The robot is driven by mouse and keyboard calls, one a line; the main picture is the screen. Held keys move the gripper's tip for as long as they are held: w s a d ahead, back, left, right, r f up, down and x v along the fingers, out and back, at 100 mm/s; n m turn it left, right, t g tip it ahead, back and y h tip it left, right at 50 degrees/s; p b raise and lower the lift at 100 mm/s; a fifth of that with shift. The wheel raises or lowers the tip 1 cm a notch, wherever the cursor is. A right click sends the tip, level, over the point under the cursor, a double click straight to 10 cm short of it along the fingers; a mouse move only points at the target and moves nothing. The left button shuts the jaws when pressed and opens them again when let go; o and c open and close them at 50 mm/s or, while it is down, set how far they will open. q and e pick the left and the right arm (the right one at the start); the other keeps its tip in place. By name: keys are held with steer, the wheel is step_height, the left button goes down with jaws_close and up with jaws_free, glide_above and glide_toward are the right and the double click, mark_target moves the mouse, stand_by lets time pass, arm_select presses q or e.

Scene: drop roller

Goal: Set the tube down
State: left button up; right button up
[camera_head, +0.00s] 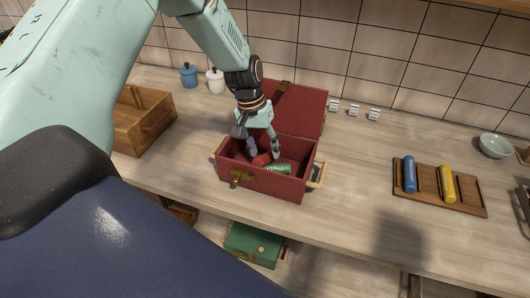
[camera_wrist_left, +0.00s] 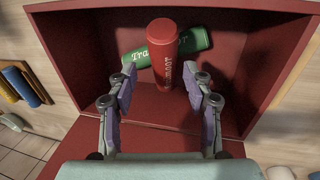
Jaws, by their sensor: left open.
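The open red box (camera_head: 262,184) stands on the counter with its lid raised at the back. Inside it are a red tube (camera_head: 262,159) and a green tube (camera_head: 279,169). My left gripper (camera_head: 263,152) reaches down into the box with its fingers apart. In the left wrist view the red tube (camera_wrist_left: 163,55) lies between and beyond the open fingertips (camera_wrist_left: 162,84), with gaps on both sides. It overlaps the green tube (camera_wrist_left: 197,39), which lies behind it; I cannot tell whether they touch. My right gripper is not in view.
A wooden tray (camera_head: 466,208) at the right holds a blue tube (camera_head: 409,175) and a yellow tube (camera_head: 447,183). A wooden box (camera_head: 142,124) stands to the left. A green box (camera_head: 252,244) sits below the counter edge. The counter between red box and tray is clear.

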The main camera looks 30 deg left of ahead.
arm_select(q)
steer(key=v, duration=0.9)
steer(key=shift+r, duration=0.45)
steer(key=shift+s+d, duration=0.1)
steer(key=shift+d, duration=0.1)
steer(key=shift+a+f, duration=0.1)
steer(key=shift+a, duration=0.1)
steer(key=shift+d, duration=0.15)
steer(key=shift+c, duration=0.5)
